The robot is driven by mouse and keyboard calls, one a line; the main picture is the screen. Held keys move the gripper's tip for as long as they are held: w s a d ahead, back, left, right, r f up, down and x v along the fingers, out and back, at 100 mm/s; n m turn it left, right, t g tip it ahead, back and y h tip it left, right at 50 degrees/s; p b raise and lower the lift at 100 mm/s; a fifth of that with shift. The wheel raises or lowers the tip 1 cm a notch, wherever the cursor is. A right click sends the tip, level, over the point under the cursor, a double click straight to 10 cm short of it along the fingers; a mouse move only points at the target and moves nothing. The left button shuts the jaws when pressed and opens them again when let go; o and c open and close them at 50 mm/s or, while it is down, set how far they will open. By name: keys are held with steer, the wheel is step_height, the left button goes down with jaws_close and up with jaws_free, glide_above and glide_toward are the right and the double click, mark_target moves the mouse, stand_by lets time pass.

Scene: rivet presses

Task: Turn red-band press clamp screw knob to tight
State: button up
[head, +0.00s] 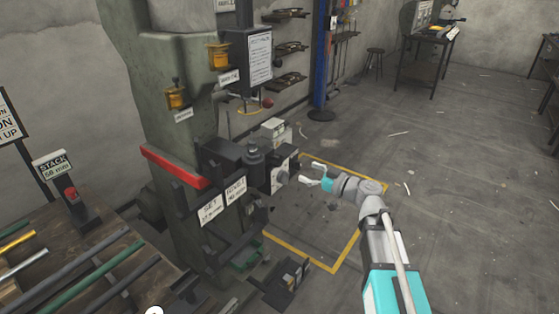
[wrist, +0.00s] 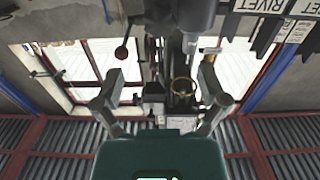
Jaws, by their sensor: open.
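The red-band press is the large green machine with a red band (head: 175,168) around its front, left of centre in the head view. A grey round clamp screw knob (head: 283,176) appears on the light plate at the press's right side. My gripper (head: 310,172) is just right of the knob, jaws open and pointing left toward it, with a small gap. In the wrist view my gripper (wrist: 161,78) has its two fingers spread wide with nothing held between them. I cannot make out the knob surely in the wrist view.
A dark block with a round top (head: 254,156) sits beside the plate. A lever with a dark red ball (head: 267,102) hangs above. A bench with rods (head: 60,270) is at lower left. Yellow floor lines (head: 345,250) mark the floor; the right side is mostly open.

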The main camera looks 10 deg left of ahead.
mark_target(281, 160)
steer(key=x, duration=1.1)
steer(key=c, duration=1.1)
